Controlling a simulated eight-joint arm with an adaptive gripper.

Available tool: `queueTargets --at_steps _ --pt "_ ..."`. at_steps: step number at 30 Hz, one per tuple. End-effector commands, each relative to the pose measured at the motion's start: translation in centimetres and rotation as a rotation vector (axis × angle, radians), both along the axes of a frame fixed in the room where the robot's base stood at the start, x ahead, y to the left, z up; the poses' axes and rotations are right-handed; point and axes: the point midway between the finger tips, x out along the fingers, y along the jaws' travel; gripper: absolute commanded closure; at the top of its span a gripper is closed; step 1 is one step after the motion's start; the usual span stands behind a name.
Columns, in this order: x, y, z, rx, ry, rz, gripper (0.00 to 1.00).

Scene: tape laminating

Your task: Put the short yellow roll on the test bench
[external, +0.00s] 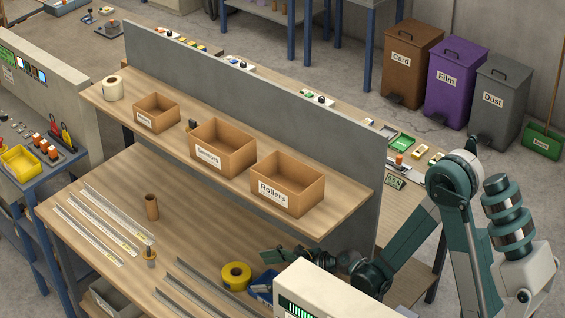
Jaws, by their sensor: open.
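A short yellow roll (236,276) with a dark centre lies on the wooden workbench (105,195), just left of a blue bin (261,286). My gripper (268,256) is open, pointing left, above and to the right of the roll and apart from it, as far as I can tell. Its lower part is partly hidden behind a pale machine in front. No bench is labelled as the test bench; a wooden table (408,200) behind the grey divider bears a small digital readout (395,181).
Boxes labelled Sensors (223,147) and Rollers (287,183) stand on the shelf above the workbench. Metal rails (100,220), a brown tube (152,207) and a small brass post (149,253) are left of the roll. The pale machine (330,295) blocks the front. The grey divider (260,105) rises behind.

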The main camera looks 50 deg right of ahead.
Motion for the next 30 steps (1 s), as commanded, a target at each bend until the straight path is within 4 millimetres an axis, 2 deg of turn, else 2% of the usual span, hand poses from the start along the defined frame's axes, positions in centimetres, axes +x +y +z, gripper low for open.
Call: queueTargets --at_steps 17,30 --pt "0.4 -0.1 -0.5 0.039 0.009 -0.017 0.23" --pt "2.5 1.0 -1.5 0.038 0.009 -0.016 0.23"
